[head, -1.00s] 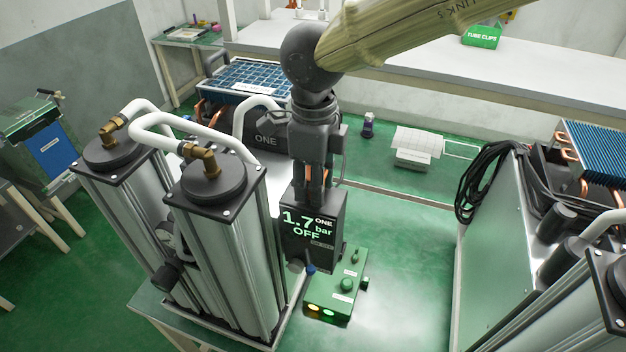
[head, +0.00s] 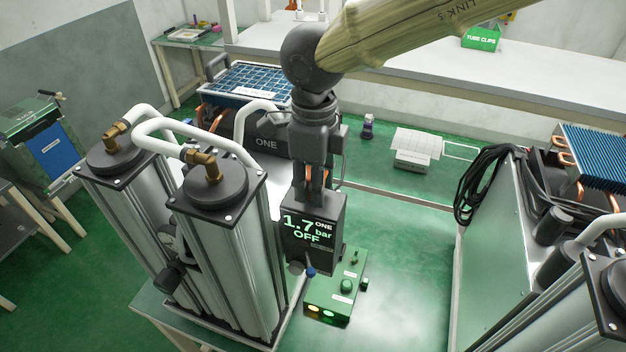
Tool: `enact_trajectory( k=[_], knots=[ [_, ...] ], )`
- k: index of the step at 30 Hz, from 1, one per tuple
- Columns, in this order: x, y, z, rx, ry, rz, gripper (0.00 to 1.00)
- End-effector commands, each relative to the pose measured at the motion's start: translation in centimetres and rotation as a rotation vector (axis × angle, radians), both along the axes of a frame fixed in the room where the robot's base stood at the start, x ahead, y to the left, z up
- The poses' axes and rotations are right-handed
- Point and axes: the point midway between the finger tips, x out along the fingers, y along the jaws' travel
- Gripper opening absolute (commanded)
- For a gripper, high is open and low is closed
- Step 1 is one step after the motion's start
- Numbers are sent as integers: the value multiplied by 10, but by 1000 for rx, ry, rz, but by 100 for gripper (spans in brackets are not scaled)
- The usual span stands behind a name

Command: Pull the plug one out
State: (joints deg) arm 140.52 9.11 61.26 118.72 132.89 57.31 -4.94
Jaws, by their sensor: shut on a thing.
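The dark display box (head: 312,232) marked ONE reads 1.7 bar and OFF. It stands beside the front silver column of the unit. My gripper (head: 316,196) points straight down, with its narrow fingers closed at the top rear of this box. The fingertips and what they hold are hidden by the box, so plug one itself does not show clearly. The dark unit labelled ONE (head: 266,143) is behind and left of my gripper.
Silver columns (head: 222,270) with white hoses (head: 165,124) stand close on the left. A green control box (head: 337,290) with lit lamps sits below the display. Black cables (head: 480,180) hang at the right unit.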

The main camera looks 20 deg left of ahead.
Motion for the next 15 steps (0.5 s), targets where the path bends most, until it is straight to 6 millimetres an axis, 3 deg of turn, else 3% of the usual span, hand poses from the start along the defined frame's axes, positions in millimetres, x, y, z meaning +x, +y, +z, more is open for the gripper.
enact_trajectory(
  k=[15],
  knots=[
    [0,0,7,1,0,0,3]
  ],
)
